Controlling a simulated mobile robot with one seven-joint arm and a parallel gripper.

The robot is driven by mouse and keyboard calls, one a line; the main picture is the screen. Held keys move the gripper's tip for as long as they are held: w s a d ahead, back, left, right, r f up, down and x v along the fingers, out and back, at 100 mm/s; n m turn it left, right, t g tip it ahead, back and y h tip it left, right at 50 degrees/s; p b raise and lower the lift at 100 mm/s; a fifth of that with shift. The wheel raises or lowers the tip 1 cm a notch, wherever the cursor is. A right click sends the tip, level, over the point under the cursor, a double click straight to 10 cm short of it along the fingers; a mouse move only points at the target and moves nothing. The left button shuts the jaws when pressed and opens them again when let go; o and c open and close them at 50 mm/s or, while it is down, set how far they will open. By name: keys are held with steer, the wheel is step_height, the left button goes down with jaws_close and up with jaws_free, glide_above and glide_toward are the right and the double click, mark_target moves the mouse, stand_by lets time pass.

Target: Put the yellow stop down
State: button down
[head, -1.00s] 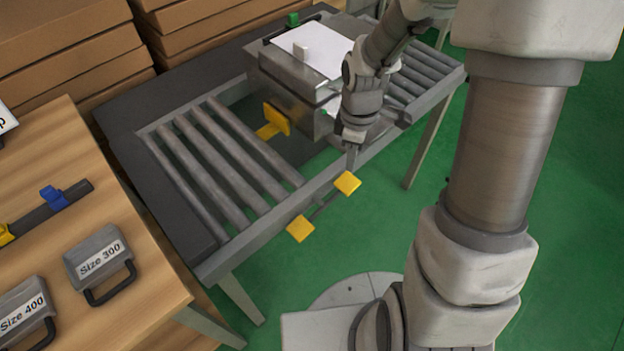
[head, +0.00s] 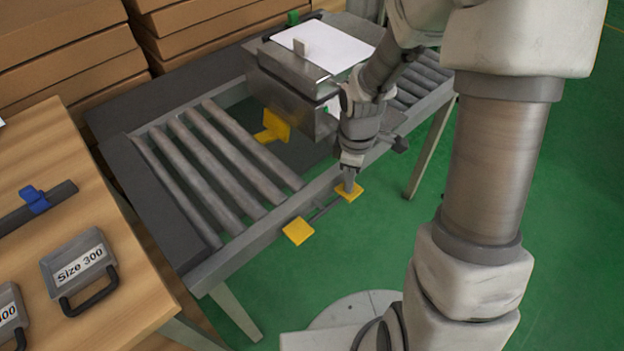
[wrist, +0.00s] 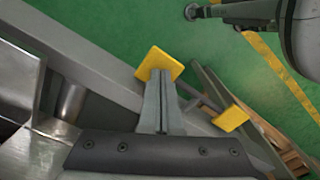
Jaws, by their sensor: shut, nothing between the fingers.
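A yellow plate (head: 276,126) stands upright at the metal machine's opening, beside the grey rollers. Two more yellow pads sit at the ends of a thin rod on the conveyor's front side: a near left pad (head: 298,231) and a right pad (head: 349,193). My gripper (head: 349,185) is shut and empty, pointing down at the right pad. In the wrist view my gripper (wrist: 164,74) has its fingers together, with tips overlapping the yellow pad (wrist: 150,64). I cannot tell whether they touch. The other pad (wrist: 231,118) is to the right there, clear of the fingers.
The metal machine (head: 290,88) stands over the conveyor just behind my arm. Conveyor rollers (head: 205,165) lie left of it. Green floor (head: 390,235) is open in front.

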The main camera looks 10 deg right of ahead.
steer(key=shift+f+b, duration=0.3)
steer(key=shift+f, duration=0.1)
steer(key=shift+r, duration=0.1)
step_height(320, 180, up, 7)
steer(key=p, duration=0.6)
steer(key=shift+p, duration=0.3)
steer(key=shift+r, duration=0.3)
steer(key=s+r+m+t+p, duration=0.2)
steer(key=s+r+m+p, duration=0.2)
steer(key=r, duration=0.7)
steer(key=s+r+m+t+p, duration=0.1)
steer(key=s+r+m+p, duration=0.2)
steer(key=r, duration=0.9)
steer(key=s+r+m+t+p, duration=0.2)
steer(key=s+r+m+p, duration=0.2)
steer(key=r, duration=0.8)
steer(key=s+m, duration=0.2)
steer(key=s, duration=0.1)
steer(key=shift+t+p, duration=0.3)
